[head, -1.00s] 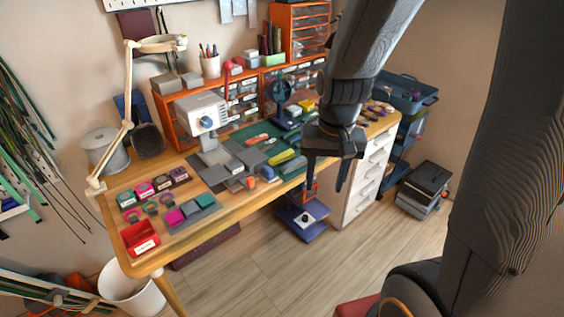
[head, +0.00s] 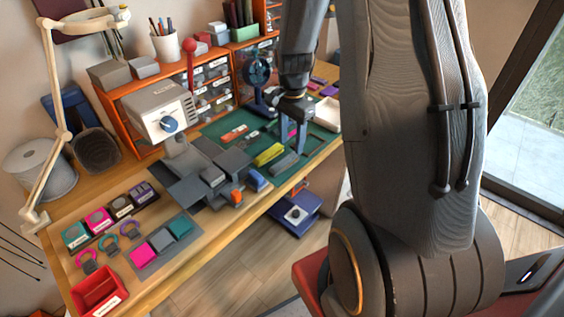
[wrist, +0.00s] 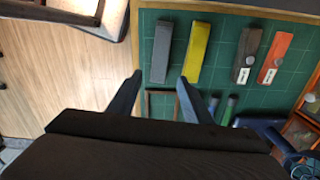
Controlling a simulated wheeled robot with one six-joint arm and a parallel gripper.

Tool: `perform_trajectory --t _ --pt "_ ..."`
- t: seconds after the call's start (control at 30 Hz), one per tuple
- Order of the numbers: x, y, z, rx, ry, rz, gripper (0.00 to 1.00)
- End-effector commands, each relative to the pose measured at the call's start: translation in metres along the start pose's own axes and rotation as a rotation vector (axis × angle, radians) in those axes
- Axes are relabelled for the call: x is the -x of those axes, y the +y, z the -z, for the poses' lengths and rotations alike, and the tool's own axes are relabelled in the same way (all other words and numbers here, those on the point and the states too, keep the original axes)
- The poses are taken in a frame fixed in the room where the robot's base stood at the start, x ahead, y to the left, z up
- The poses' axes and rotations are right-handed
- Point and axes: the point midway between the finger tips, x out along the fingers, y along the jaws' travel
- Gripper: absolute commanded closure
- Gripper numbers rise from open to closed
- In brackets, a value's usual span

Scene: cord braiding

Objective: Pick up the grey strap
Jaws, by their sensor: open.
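The grey strap (wrist: 162,52) lies flat on the green cutting mat (wrist: 221,71), beside a parallel yellow strap (wrist: 197,52). In the head view the grey strap (head: 285,163) lies near the mat's front edge, just right of the yellow strap (head: 268,154). My gripper (head: 292,147) is open and empty above the mat. In the wrist view the open fingers (wrist: 160,78) point toward the near end of the grey strap, apart from it.
A thin brown frame (wrist: 147,104) lies near my fingers. A blue fan (head: 256,76) stands behind the mat. The wooden floor (wrist: 70,70) shows past the table edge.

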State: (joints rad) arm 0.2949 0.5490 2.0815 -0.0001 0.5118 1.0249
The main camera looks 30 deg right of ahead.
Motion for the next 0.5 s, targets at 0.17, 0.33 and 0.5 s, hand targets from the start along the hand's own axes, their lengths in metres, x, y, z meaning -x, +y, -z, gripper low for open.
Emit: perform_trajectory --t 0.17,0.33,0.5 --pt "-0.014 0.0 -0.003 0.008 -0.001 -0.002 0.55" --pt "-0.035 0.004 -0.001 0.007 -0.002 -0.002 0.55" --pt "-0.054 0.004 0.0 0.006 -0.001 -0.002 0.55"
